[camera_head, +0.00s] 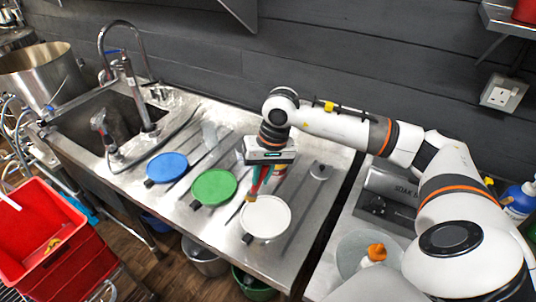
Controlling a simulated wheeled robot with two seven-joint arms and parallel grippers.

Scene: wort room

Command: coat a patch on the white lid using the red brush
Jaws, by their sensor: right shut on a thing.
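The white lid (266,218) lies flat on the steel counter, with a dark tab at its lower left. My right gripper (266,177) points down above the counter, just behind the white lid, and is shut on the red brush (264,176). The brush's tan tip (250,197) is near the lid's upper left rim; I cannot tell whether it touches. The gripper fingers hide part of the brush. No coated patch shows on the white lid. My left gripper is not in view.
A green lid (214,187) and a blue lid (167,167) lie to the left on the counter. Beyond them are a sink (110,122) with a tall faucet. Red crates (45,232) stand on the floor at left.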

